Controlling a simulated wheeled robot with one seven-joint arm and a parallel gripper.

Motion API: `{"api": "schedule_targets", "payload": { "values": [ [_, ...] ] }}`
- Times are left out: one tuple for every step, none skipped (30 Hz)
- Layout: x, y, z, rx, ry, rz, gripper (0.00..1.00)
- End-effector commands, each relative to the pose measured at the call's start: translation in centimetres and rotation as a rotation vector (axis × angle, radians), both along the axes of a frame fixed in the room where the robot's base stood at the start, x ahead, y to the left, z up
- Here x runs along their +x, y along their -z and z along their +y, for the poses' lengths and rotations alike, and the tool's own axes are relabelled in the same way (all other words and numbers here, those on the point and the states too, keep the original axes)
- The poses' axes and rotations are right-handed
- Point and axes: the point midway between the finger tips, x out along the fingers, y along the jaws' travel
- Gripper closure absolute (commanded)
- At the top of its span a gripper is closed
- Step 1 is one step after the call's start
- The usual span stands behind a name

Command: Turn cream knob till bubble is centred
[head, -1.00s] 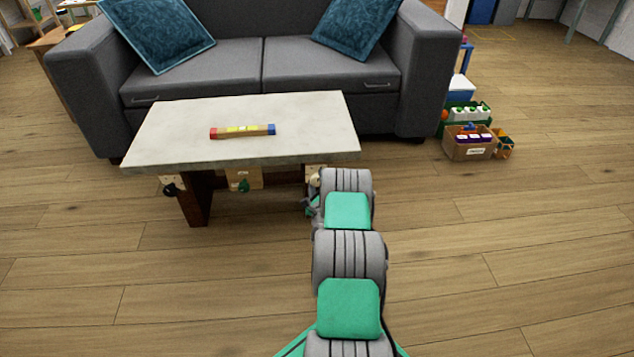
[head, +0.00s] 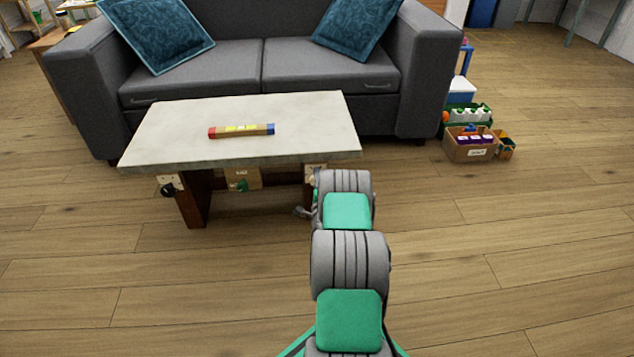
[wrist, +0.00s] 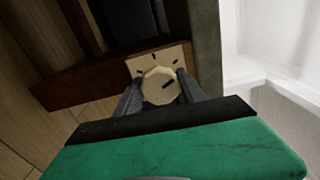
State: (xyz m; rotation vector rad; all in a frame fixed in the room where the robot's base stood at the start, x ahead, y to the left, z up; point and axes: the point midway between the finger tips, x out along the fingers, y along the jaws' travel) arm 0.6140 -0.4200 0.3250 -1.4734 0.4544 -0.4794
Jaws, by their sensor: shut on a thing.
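The cream knob (wrist: 160,87) shows in the wrist view on a cream plate (wrist: 143,65) with dark marks, under the table edge. My gripper (wrist: 160,90) is shut on the knob, one finger on each side. In the head view my arm hides the knob. The spirit level (head: 241,131), with a red end, a blue end and a yellow vial, lies on the pale table top (head: 300,115). The bubble is too small to make out.
A black knob (head: 167,190) is under the table's left end and a green knob (head: 240,185) under its middle. A grey sofa (head: 250,70) stands close behind. Boxes (head: 472,145) sit at right; the floor between them and the table is clear.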

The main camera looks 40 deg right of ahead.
Motion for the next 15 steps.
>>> {"api": "schedule_targets", "payload": {
  "values": [
    [0.02,0.16,0.08,-0.002,-0.001,0.005,0.94],
    [0.02,0.16,0.08,-0.003,-0.001,0.006,0.94],
    [0.01,0.16,0.09,-0.005,-0.001,0.007,0.94],
    [0.01,0.16,0.09,-0.005,-0.001,0.007,0.94],
    [0.01,0.17,0.09,-0.005,-0.001,0.008,0.94],
    [0.01,0.17,0.09,-0.005,-0.001,0.008,0.94],
    [0.01,0.17,0.09,-0.004,-0.001,0.008,0.94],
    [0.01,0.17,0.09,-0.004,-0.001,0.008,0.94],
    [0.0,0.18,0.09,-0.004,-0.001,0.008,0.94],
    [0.0,0.18,0.09,-0.004,-0.001,0.008,0.94],
    [0.0,0.18,0.09,-0.004,-0.001,0.008,0.94],
    [0.0,0.19,0.09,-0.004,-0.001,0.008,0.94],
    [0.0,0.19,0.09,-0.004,-0.001,0.008,0.51],
    [0.0,0.18,0.09,-0.004,-0.001,0.007,0.48],
    [0.0,0.17,0.08,-0.004,-0.001,0.007,0.45]
  ]
}}
